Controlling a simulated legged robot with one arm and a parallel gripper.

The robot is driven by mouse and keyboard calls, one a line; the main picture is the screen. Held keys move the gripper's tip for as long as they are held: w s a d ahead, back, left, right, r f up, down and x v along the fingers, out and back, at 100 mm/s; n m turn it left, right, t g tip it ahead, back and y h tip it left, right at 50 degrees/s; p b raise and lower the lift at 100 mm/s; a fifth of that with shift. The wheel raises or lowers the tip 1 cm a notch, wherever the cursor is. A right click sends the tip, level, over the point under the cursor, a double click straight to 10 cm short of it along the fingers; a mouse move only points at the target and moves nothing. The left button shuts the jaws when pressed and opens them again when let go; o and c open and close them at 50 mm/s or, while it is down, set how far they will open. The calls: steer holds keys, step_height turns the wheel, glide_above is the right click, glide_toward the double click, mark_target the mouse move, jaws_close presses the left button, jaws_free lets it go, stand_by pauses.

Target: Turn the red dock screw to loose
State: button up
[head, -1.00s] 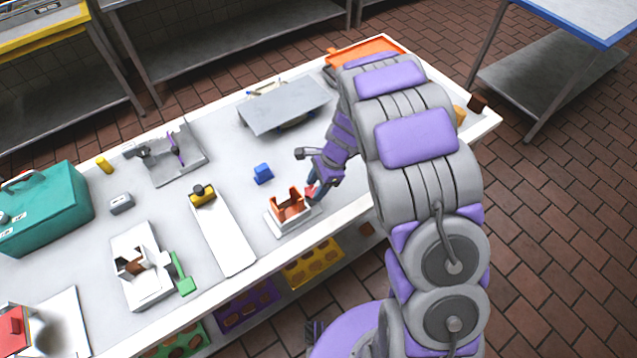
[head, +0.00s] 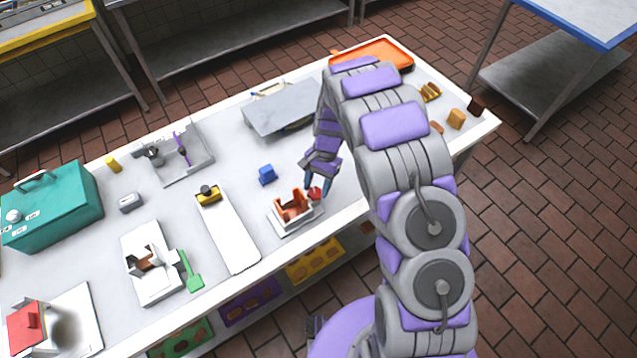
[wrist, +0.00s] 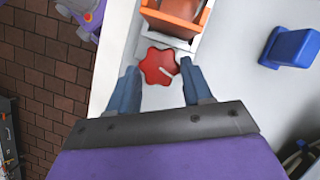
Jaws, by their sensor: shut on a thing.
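The red dock screw (wrist: 158,66) is a lobed red knob with a pale line pointing to its lower right in the wrist view. It also shows in the head view (head: 315,193), at the right side of the dock (head: 284,224). The dock is a white base holding an orange-brown cradle (head: 291,206), which also shows at the top of the wrist view (wrist: 178,14). My gripper (wrist: 159,70) has one blue-grey finger on each side of the screw and is shut on it. In the head view my gripper (head: 318,187) points down at the screw.
A blue block (head: 267,175) stands behind the dock. A white board (head: 230,235) with a yellow-black piece (head: 208,195) lies to its left. A grey raised plate (head: 285,108) is farther back. The table's front edge is close to the dock.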

steer(key=shift+a+n, duration=0.1)
steer(key=shift+n, duration=0.3)
steer(key=o, duration=1)
steer(key=shift+a, duration=0.1)
steer(key=shift+o, duration=0.2)
steer(key=p+v, duration=0.1)
steer(key=v, duration=1.6)
steer(key=shift+w+a, duration=0.2)
steer(key=shift+a, duration=0.1)
steer(key=shift+r, duration=0.1)
